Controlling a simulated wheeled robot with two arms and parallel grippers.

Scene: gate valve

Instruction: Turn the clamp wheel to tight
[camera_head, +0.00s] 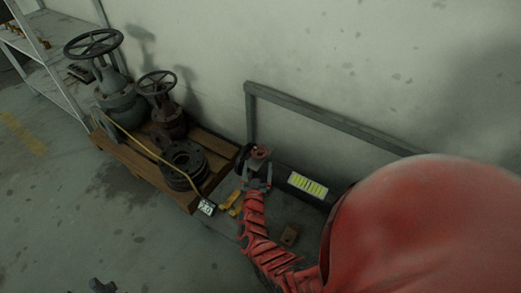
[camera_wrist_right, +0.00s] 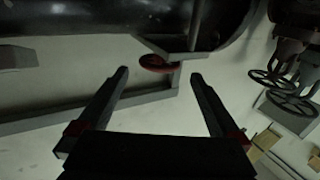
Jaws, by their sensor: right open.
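A small red wheel (camera_wrist_right: 157,63), seen nearly edge-on, sits by a bracket under a dark pipe (camera_wrist_right: 95,18) in the right wrist view. In the head view a small reddish round part (camera_head: 261,152), likely this wheel, shows just beyond the fingertips of my right gripper (camera_head: 258,180). In the wrist view my right gripper (camera_wrist_right: 160,85) is open and empty. Its fingers lie on either side of the wheel's line, with the wheel ahead of the tips. Contact is not visible.
A grey rail frame (camera_head: 320,115) stands against the wall.

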